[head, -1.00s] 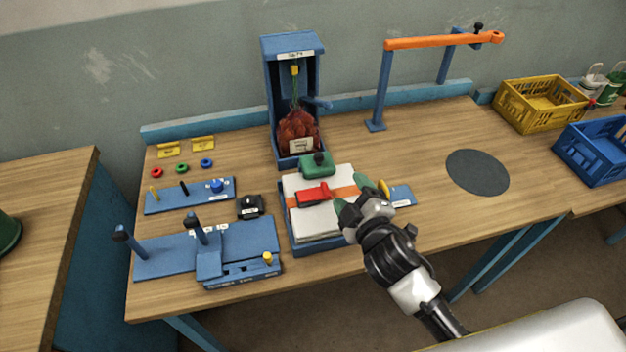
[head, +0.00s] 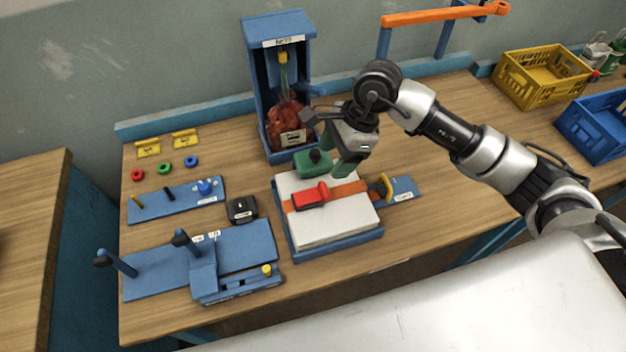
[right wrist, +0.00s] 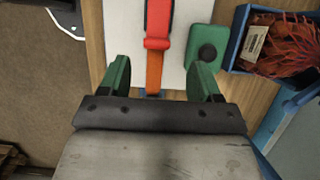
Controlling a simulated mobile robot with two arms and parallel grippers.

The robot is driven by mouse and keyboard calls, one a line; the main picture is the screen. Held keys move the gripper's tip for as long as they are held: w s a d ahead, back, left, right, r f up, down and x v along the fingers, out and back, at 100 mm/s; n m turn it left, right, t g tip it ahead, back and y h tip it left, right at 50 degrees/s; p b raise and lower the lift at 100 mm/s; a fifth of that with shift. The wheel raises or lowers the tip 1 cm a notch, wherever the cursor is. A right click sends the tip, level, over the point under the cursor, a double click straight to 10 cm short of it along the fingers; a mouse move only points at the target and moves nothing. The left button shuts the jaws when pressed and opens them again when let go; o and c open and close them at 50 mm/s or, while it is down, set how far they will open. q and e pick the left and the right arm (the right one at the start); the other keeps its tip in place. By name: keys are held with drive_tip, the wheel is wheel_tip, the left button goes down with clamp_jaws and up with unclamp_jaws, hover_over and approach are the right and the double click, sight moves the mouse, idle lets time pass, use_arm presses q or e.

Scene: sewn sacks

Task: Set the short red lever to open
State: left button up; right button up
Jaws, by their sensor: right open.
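The short red lever (head: 310,196) lies on an orange strap (head: 350,188) that crosses a white sack (head: 330,225) on a blue tray (head: 338,245). It also shows in the right wrist view (right wrist: 158,22), with the orange strap running down from it between my fingers. My right gripper (head: 346,168) is open and empty, above the strap's right part, to the right of the lever and apart from it. Its green fingers (right wrist: 158,80) straddle the strap in the right wrist view. My left gripper is not in view.
A green block with a black knob (head: 314,162) sits at the tray's back edge. A blue stand (head: 255,90) holding a red net bag (head: 288,118) rises behind. A yellow hook (head: 385,186) is at right. Blue fixtures with upright handles (head: 245,245) stand at left.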

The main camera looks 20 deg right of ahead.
sight(312, 194)
drive_tip(key=p+x, duration=0.3)
drive_tip(key=x, duration=0.6)
drive_tip(key=shift+s+a+f, duration=0.1)
drive_tip(key=shift+s+a, duration=0.05)
drive_tip(key=shift+a, duration=0.05)
drive_tip(key=shift+a+f, duration=0.2)
drive_tip(key=shift+f, duration=0.35)
clamp_jaws()
